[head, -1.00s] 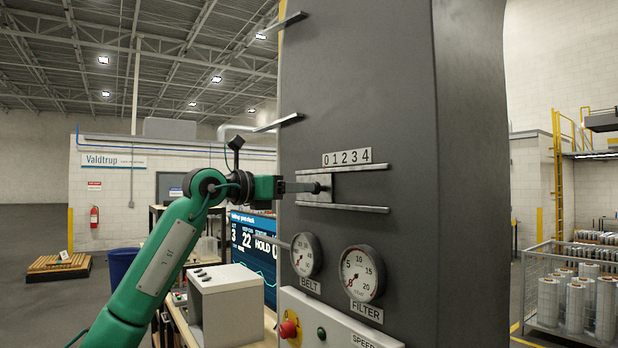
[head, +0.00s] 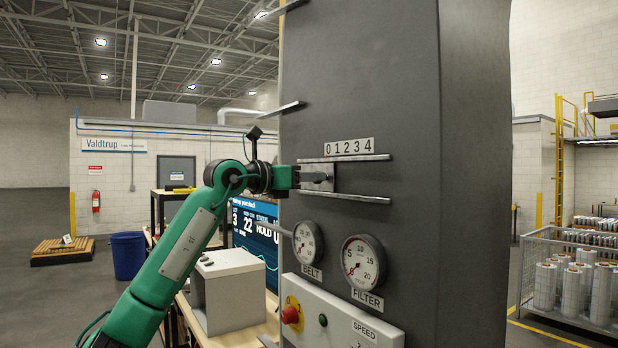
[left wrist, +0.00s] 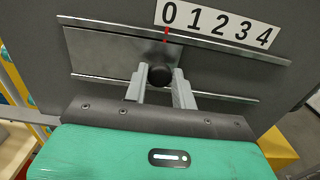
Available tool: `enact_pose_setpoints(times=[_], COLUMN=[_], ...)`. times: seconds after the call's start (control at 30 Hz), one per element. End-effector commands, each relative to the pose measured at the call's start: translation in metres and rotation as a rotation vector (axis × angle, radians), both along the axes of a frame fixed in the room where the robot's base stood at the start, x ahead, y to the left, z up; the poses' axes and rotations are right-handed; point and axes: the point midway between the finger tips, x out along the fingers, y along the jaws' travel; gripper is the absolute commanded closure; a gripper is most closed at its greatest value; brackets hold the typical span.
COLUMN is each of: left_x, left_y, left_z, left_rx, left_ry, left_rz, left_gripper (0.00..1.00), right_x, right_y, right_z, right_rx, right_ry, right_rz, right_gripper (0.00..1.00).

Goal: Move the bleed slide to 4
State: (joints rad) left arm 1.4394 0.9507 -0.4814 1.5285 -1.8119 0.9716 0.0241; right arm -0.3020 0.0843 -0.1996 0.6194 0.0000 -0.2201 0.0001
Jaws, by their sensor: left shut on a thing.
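The bleed slide (left wrist: 110,50) is a flat grey plate between two horizontal rails on the dark machine cabinet. A number strip (head: 349,147) reading 0 to 4 sits above the upper rail, and it also shows in the left wrist view (left wrist: 217,24). A red pointer mark on the slide stands at 0. The slide carries a round black knob (left wrist: 160,75). My left gripper (head: 318,178) reaches the knob from the left; in the left wrist view its two fingers (left wrist: 160,82) are shut on the knob, one on each side. My right gripper is not in view.
Below the rails are the belt gauge (head: 307,242) and filter gauge (head: 362,262). A sloped panel (head: 335,315) with a red stop button (head: 290,314) is lower down. A metal bar (head: 281,107) juts from the cabinet above my left arm. The rail space right of the slide is clear.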

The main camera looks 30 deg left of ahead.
Motion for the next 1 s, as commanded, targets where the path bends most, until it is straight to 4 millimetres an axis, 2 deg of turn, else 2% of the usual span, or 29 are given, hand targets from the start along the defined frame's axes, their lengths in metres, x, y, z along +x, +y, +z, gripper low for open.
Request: enact_pose_setpoints(times=[0.17, 0.4, 0.53, 0.7, 0.97, 1.0], left_x=[-0.008, -0.035, -0.045, -0.050, -0.051, -0.050], left_y=[-0.021, -0.085, -0.110, -0.123, -0.124, -0.124], left_z=[-0.002, -0.004, -0.002, -0.001, -0.001, -0.001], left_rx=[0.004, 0.004, 0.003, 0.001, 0.001, 0.001], left_ry=[-0.002, -0.004, -0.003, -0.001, 0.002, 0.002], left_rz=[-0.004, -0.007, -0.005, -0.002, -0.003, -0.003], left_gripper=[1.00, 1.00, 1.00, 1.00, 1.00, 0.70], right_x=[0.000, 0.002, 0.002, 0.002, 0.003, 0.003], right_y=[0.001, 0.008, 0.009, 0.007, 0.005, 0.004], right_z=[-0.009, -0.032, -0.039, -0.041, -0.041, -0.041], right_rx=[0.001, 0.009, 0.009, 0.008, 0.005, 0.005], right_ry=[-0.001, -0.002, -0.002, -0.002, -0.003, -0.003], right_rz=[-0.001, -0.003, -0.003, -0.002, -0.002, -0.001], right_gripper=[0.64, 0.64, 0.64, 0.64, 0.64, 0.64])
